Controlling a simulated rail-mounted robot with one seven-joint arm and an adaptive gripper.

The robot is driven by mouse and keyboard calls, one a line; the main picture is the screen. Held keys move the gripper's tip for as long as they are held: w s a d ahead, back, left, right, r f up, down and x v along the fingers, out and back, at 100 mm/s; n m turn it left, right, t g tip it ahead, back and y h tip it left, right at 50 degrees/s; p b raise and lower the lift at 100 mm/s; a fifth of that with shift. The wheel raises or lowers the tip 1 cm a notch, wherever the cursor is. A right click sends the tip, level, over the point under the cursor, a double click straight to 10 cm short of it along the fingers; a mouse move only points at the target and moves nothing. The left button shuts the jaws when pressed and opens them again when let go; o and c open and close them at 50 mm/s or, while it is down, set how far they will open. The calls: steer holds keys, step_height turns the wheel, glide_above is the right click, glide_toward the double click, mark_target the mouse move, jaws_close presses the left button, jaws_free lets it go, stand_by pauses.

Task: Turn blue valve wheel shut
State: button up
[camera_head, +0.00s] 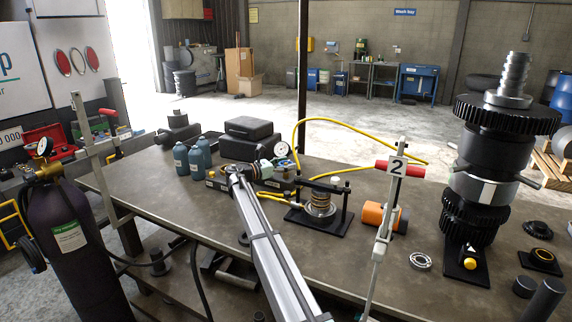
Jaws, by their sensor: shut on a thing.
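A valve manifold (277,183) with a round white pressure gauge (281,149) sits on the workbench near the middle of the picture. My long pale arm reaches up to it from the bottom. My gripper (255,171) is at the manifold's left part, shut on what appears to be the blue valve wheel (264,166). Only a small bluish patch of the wheel shows beside the gripper. The fingertips are small and partly hidden, and the wheel's angle cannot be told.
The workbench (150,182) also holds blue-grey bottles (201,158), black cases (249,139), a spring fixture (319,206) and an orange cylinder (384,216). A yellow hose (297,133) arches behind the manifold. A tall gear stack (487,165) stands right. A gas cylinder (75,235) stands left.

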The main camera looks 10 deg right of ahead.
steer(key=shift+r, duration=0.1)
stand_by(0.3)
steer(key=o, duration=1.1)
steer(key=shift+d, duration=0.15)
steer(key=shift+o, duration=0.2)
steer(key=v, duration=1.2)
steer(key=shift+w, duration=0.1)
